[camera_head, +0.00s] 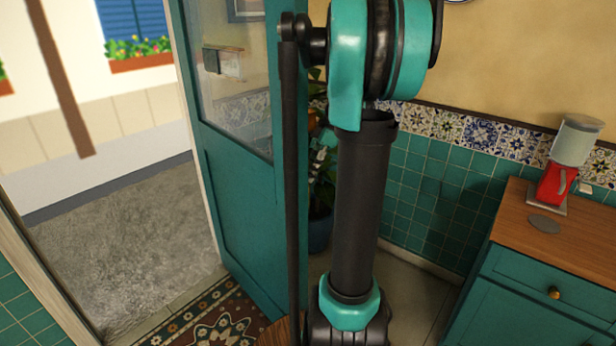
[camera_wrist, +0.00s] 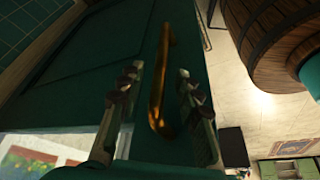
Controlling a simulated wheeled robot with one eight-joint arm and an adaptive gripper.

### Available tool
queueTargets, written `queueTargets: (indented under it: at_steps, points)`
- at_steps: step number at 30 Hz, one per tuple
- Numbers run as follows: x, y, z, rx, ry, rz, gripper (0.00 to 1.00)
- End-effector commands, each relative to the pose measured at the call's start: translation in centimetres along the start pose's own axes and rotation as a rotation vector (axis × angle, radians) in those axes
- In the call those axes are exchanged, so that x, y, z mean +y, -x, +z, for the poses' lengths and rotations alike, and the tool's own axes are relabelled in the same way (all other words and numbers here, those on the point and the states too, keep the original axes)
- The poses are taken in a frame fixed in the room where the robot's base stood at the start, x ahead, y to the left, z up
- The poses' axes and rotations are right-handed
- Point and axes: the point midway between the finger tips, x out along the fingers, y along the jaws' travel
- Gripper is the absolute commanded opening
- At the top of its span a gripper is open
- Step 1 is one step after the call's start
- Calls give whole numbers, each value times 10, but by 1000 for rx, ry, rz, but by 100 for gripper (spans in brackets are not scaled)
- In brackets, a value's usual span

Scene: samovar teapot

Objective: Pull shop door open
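The teal shop door (camera_head: 240,190), with a glass pane in its upper part, stands swung open into the room in the head view. Its green face also fills much of the wrist view (camera_wrist: 85,60). A long brass pull handle (camera_wrist: 157,100) runs along the door there. My gripper (camera_wrist: 158,86) has its two fingers spread, one on each side of the handle, with visible gaps to both. I cannot tell how deep the handle lies between them. In the head view my arm hides part of the door, and the gripper is not visible.
The open doorway shows grey paving (camera_head: 120,245) outside. A patterned mat (camera_head: 215,320) lies by the door. A potted plant (camera_head: 321,190) stands behind my arm. A teal cabinet (camera_head: 545,290) with a red grinder (camera_head: 556,185) is at right. A wooden barrel (camera_wrist: 270,40) is beyond the door edge.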

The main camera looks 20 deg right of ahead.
Motion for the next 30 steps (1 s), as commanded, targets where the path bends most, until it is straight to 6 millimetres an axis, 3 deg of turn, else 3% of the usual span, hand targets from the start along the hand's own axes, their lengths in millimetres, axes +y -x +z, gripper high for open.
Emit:
queueTargets:
  at_steps: [6,13,19,30]
  points:
    - [0,46,0,0,-2,1,34]
    - [0,82,0,0,-2,-1,34]
    - [0,94,0,0,0,-1,34]
    - [0,95,0,0,0,-1,34]
